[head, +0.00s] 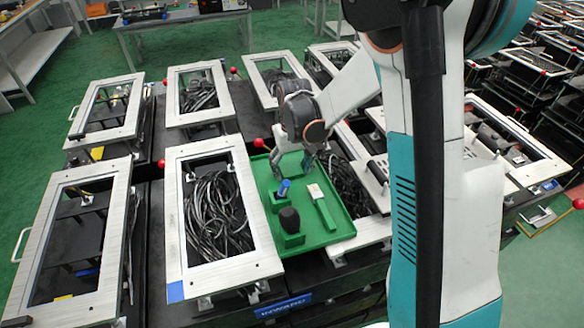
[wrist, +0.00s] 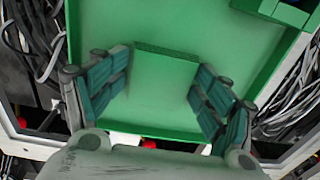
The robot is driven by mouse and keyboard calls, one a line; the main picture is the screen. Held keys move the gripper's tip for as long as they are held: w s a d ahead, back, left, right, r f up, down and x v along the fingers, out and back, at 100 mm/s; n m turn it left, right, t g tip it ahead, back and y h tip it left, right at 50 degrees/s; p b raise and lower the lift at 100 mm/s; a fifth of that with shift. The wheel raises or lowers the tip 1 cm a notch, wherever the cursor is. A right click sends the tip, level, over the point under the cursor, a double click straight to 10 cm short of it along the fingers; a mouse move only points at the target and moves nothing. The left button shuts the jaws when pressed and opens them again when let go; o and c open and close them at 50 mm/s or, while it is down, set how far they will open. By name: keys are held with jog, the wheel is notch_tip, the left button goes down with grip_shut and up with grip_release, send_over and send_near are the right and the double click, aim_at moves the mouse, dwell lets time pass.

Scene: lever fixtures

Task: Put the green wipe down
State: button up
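The green wipe (wrist: 163,85) is a flat rectangle with a darker far edge, seen between the fingers in the wrist view. Its green is close to that of the green tray (wrist: 215,40) behind it. My gripper (wrist: 162,88) has one finger along each side of the wipe, and both fingers appear to touch it. In the head view my gripper (head: 309,163) is at the far end of the tray (head: 333,240), pointing down. I cannot make out the wipe there. Whether it touches the tray floor is unclear.
On the tray stand a green holder with a dark rounded item (head: 289,220), a blue item (head: 284,187) and a green block with a white top (head: 320,203). Framed fixtures with black cables (head: 215,215) flank the tray. Red-knobbed levers (head: 258,142) stand nearby.

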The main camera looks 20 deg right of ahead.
aim_at(293, 170)
notch_tip(293, 170, up, 13)
jog(key=p, duration=0.4)
jog(key=s+r+t, duration=0.3)
jog(key=s+r, duration=0.6)
jog(key=s, duration=0.2)
jog(key=s+t, duration=0.4)
jog(key=s, duration=0.8)
jog(key=shift+r, duration=0.3)
notch_tip(293, 170, down, 4)
jog(key=b, duration=0.4)
jog(key=shift+f, duration=0.15)
jog(key=shift+o, duration=0.6)
